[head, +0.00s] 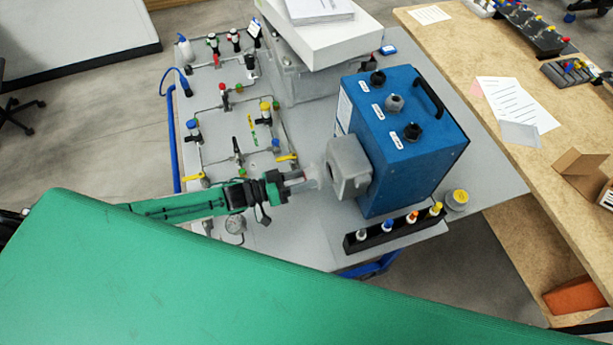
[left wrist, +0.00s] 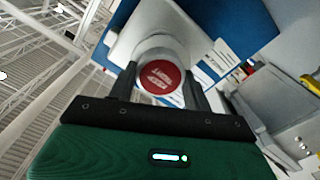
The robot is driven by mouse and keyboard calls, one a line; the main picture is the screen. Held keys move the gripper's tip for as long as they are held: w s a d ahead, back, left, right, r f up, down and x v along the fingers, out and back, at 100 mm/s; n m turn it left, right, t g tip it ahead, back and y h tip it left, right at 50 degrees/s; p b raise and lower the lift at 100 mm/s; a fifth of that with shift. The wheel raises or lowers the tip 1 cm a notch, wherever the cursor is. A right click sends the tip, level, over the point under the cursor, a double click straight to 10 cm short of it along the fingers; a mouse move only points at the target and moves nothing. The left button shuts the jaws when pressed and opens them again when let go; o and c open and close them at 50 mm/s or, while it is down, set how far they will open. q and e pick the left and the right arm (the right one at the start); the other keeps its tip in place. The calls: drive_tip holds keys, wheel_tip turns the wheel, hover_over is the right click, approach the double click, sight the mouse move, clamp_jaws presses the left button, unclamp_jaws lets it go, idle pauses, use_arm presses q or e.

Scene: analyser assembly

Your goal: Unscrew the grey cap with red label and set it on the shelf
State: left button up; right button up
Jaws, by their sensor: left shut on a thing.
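My left gripper (head: 310,178) reaches in from the left, close to the grey housing (head: 348,166) on the near-left face of the blue analyser box (head: 412,150). In the left wrist view, the grey cap's round red label (left wrist: 160,77) with white writing faces the camera. The cap sits between the two fingers of the left gripper (left wrist: 160,92), which is shut on it. Its pale grey side shows above the label. The fingers largely hide the cap in the head view. I cannot tell whether it still touches the housing. My right gripper is not in view.
A narrow black rack (head: 372,240) with several small colour-topped vials stands along the table's front edge. A yellow-lidded jar (head: 456,199) is beside it. Tubing and valves (head: 238,150) cover the table's left part. A wooden bench (head: 555,190) is at right.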

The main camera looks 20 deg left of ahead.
use_arm(q)
drive_tip(key=v, duration=0.6)
idle(0.3)
